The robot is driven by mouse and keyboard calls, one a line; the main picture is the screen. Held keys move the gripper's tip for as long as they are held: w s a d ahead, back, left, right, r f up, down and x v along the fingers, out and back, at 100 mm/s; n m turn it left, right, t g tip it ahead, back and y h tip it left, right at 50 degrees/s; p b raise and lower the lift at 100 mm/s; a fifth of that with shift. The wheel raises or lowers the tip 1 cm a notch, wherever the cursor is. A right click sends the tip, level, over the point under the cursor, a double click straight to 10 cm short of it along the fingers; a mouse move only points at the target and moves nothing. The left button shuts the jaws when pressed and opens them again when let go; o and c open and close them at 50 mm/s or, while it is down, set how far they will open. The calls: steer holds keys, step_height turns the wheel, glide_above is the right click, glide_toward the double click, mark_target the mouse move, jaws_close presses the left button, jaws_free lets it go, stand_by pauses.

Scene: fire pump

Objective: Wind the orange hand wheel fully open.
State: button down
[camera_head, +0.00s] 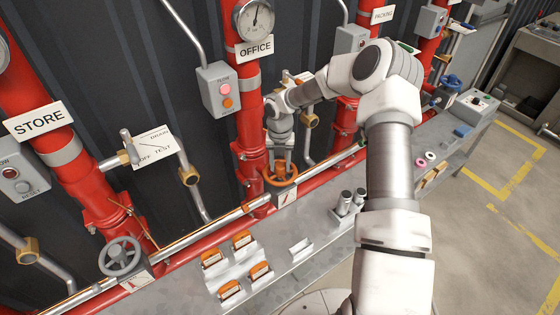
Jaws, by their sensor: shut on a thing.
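The orange hand wheel (281,185) sits low on the red pipe under the OFFICE sign, near the centre of the view. My arm reaches in from the right. My gripper (281,166) points down at the wheel from above and is shut on it. The gripper hides part of the wheel's far side and hub, and the fingertips are too small to make out clearly. A small white plate with a red pointer (286,197) is just in front of the wheel. I cannot read its setting.
A grey hand wheel (122,256) is on the STORE pipe at left. A blue wheel (451,83) is farther right. Orange-and-white pieces (242,239) and grey cylinders (345,199) stand on the grey bench. A flow box (220,89) and angled pipes flank the OFFICE pipe.

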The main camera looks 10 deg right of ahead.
steer(key=shift+r+n, duration=0.1)
steer(key=shift+n, duration=0.2)
steer(key=n+p, duration=0.1)
steer(key=n, duration=0.3)
steer(key=shift+n+p, duration=0.3)
steer(key=shift+p, duration=0.1)
steer(key=n, duration=0.3)
steer(key=c, duration=0.5)
jaws_free()
